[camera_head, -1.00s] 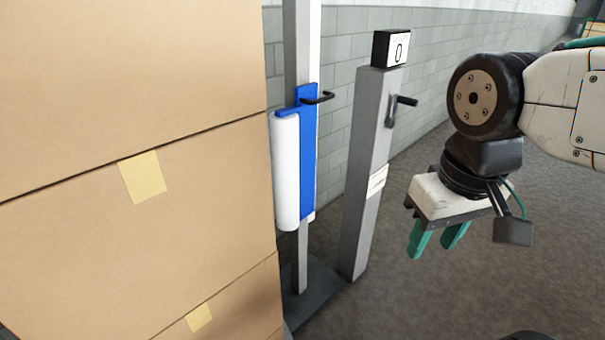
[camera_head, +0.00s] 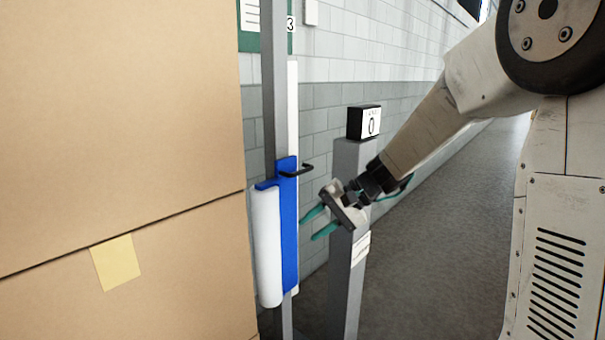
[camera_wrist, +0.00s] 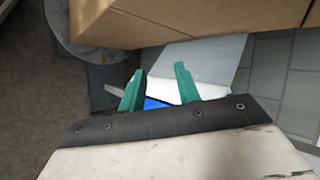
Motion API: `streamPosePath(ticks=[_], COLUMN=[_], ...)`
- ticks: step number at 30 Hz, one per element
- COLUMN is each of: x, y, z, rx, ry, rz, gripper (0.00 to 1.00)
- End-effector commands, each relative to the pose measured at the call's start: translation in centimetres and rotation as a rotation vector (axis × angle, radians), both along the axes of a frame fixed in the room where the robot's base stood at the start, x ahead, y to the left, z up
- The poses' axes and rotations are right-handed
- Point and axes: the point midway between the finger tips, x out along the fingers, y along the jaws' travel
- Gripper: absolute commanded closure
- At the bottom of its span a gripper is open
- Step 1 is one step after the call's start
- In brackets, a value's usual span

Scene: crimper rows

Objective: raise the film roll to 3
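The white film roll (camera_head: 267,245) hangs upright on a blue carriage (camera_head: 288,225) on a grey mast (camera_head: 274,95). A black handle (camera_head: 296,171) sticks out from the carriage. Right of it stands a grey post (camera_head: 347,270) with a display (camera_head: 364,122) reading 0. The post's crank is hidden behind my arm. My gripper (camera_head: 308,226) is in front of the post, its teal fingers apart and pointing left toward the carriage, with nothing visibly between them.
Stacked cardboard boxes (camera_head: 120,130) fill the left, close beside the film roll. They also show at the top of the wrist view (camera_wrist: 190,20). A block wall (camera_head: 400,90) runs behind. The floor (camera_head: 440,220) to the right is clear.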

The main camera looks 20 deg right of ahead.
Motion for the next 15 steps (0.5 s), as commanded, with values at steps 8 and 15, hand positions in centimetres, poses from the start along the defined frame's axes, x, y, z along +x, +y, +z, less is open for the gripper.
streamPosePath(ticks=[8, 15], x=[17.0, 21.3], y=[-7.3, -10.3], z=[0.5, 4.5], rx=[0.255, 0.282], ry=[-0.274, -0.459], rz=[-0.416, -0.563], gripper=[0.67, 0.67])
